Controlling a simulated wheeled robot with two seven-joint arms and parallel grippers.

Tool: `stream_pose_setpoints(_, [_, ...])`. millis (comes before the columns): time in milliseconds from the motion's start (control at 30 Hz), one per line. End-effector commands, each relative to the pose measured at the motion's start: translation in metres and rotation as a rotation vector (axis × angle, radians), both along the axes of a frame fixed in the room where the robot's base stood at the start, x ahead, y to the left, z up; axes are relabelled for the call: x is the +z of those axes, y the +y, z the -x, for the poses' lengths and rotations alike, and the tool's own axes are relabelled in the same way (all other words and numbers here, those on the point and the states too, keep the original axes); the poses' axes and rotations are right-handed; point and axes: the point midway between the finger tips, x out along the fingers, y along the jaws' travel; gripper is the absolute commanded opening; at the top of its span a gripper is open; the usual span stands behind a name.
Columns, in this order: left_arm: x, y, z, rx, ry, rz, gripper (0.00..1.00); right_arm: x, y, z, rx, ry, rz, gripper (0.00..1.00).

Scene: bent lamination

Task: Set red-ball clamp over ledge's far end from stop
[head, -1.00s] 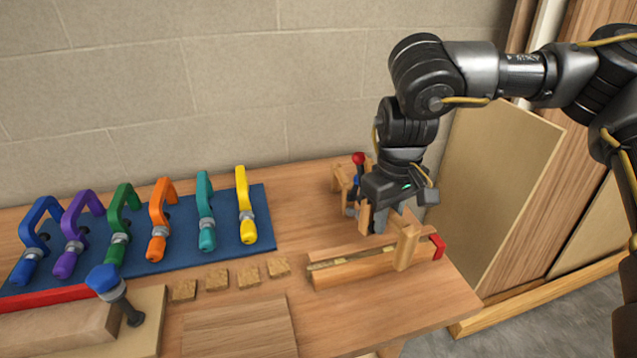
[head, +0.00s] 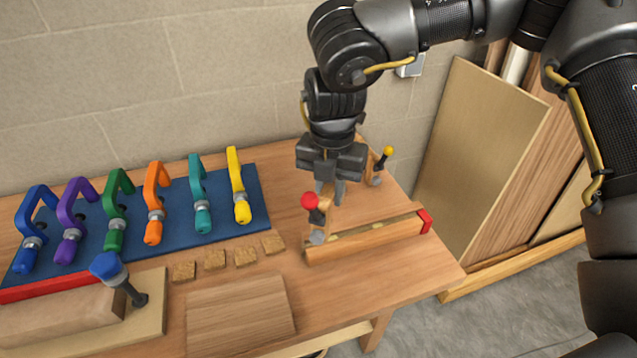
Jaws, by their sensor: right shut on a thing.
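My right gripper (head: 329,198) points down just behind the left end of the pale wooden ledge (head: 375,236). It is shut on the red-ball clamp (head: 317,218), a small wooden clamp with a red ball on a dark stem and a grey foot. The clamp is at the ledge's left end, the end away from the red stop (head: 425,221). Its grey foot shows in front of the ledge's top edge; I cannot tell whether it rests there or hangs above. The gripper hides part of the clamp. My left gripper is not in view.
A yellow-ball clamp (head: 382,164) stands behind the ledge, right of my gripper. A blue mat (head: 76,222) with several coloured clamps lies to the left. Several small wood squares (head: 245,257) and a wooden board (head: 240,313) lie in front. The table's right edge is near the stop.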

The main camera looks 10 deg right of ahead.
Motion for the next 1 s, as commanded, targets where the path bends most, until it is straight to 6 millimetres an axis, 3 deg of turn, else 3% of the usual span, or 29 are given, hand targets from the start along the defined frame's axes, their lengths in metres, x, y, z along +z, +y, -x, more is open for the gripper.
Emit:
stream_pose_setpoints(133, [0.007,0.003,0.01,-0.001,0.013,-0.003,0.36,0.005,0.012,-0.001,0.343,-0.003,0.003,0.0])
stream_pose_setpoints(333, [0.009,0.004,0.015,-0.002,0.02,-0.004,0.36,0.006,0.02,-0.001,0.604,-0.004,0.005,0.0])
stream_pose_setpoints(667, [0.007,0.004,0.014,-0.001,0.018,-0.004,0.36,0.003,0.022,-0.001,0.661,-0.004,0.004,0.0])
stream_pose_setpoints(1000, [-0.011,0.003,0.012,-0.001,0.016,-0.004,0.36,-0.019,0.022,-0.001,0.66,-0.004,0.004,0.0])
